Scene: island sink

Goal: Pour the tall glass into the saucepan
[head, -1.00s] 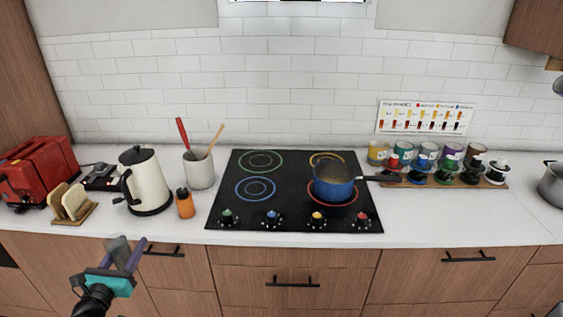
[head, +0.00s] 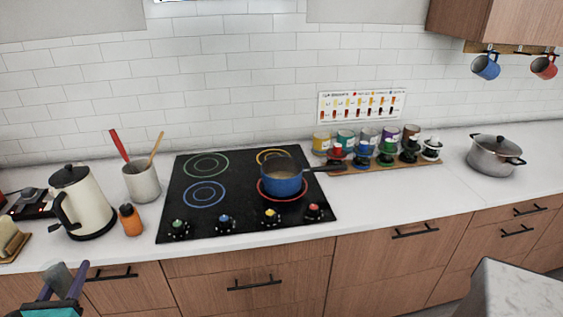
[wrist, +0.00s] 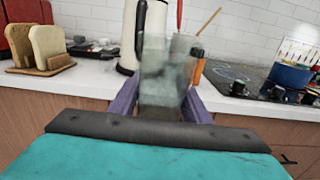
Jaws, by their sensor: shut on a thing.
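The tall glass (wrist: 166,72) is clear with a greyish look and stands roughly upright between the fingers of my gripper (wrist: 160,100) in the wrist view. My gripper is shut on it. In the head view my gripper (head: 66,283) and the glass (head: 55,276) are at the lower left, in front of the counter and apart from the saucepan. The blue saucepan (head: 283,183) sits on the red-ringed burner of the black cooktop, its dark handle pointing right. It holds something brownish. What is in the glass is too blurred to tell.
A cream kettle (head: 84,205), an orange bottle (head: 131,220) and a utensil crock (head: 142,181) stand left of the cooktop (head: 230,222). A rack of jars (head: 385,165) and a steel pot (head: 493,154) are at right. A pale worktop corner (head: 518,290) juts in at lower right.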

